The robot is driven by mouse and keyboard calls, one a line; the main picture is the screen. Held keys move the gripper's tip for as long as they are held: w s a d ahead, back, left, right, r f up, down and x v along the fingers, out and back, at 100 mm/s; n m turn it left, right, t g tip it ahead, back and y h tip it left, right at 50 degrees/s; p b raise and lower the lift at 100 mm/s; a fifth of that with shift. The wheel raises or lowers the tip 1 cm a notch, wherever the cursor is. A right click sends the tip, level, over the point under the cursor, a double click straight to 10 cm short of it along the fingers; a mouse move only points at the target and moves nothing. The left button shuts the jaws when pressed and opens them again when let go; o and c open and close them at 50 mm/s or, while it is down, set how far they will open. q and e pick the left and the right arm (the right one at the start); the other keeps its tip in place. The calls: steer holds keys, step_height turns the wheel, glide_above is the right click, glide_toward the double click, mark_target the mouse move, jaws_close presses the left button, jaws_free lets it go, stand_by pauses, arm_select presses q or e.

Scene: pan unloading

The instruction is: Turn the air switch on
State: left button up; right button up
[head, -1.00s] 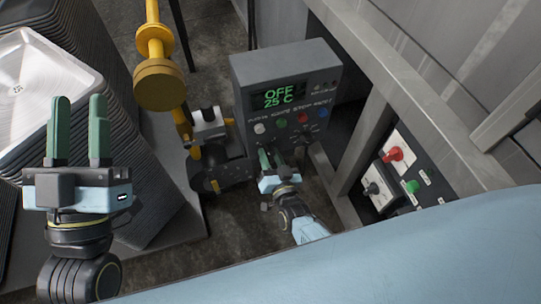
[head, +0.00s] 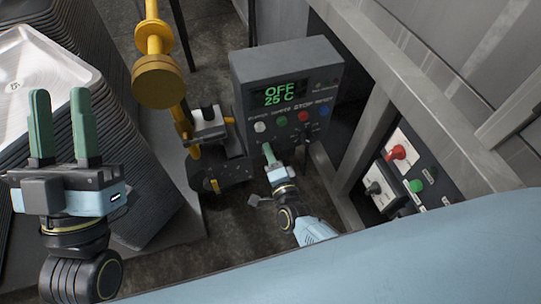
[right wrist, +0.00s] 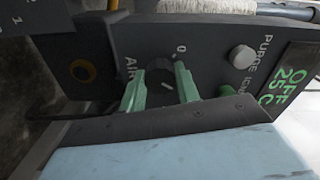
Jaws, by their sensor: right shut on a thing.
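The air switch (right wrist: 158,73) is a dark round knob beside the "AIR" label on the grey control box (head: 287,65). A "0" mark is printed near it. In the right wrist view, my right gripper's green fingers (right wrist: 160,90) are on either side of the knob, shut on it. In the head view my right gripper (head: 269,153) is at the lower front of the box, hiding the knob. The box's display (head: 280,95) reads OFF and 25 C in green. My left gripper (head: 60,125) is open and empty, fingers up, far left.
Coloured buttons, including a red one (head: 303,116), sit above the gripper on the box. A yellow pipe (head: 157,80) and valve stand left of it. Stacked trays (head: 40,60) fill the left. A second panel (head: 405,180) is at the right behind a metal frame.

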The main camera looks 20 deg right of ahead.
arm_select(q)
steer(key=shift+s+t, duration=0.3)
steer(key=shift+t, duration=0.1)
arm_select(e)
steer(key=shift+m, duration=1.2)
arm_select(q)
steer(key=shift+s+a+r, duration=0.1)
steer(key=shift+r, duration=0.05)
arm_select(e)
steer(key=o, duration=1)
steer(key=shift+s, duration=0.15)
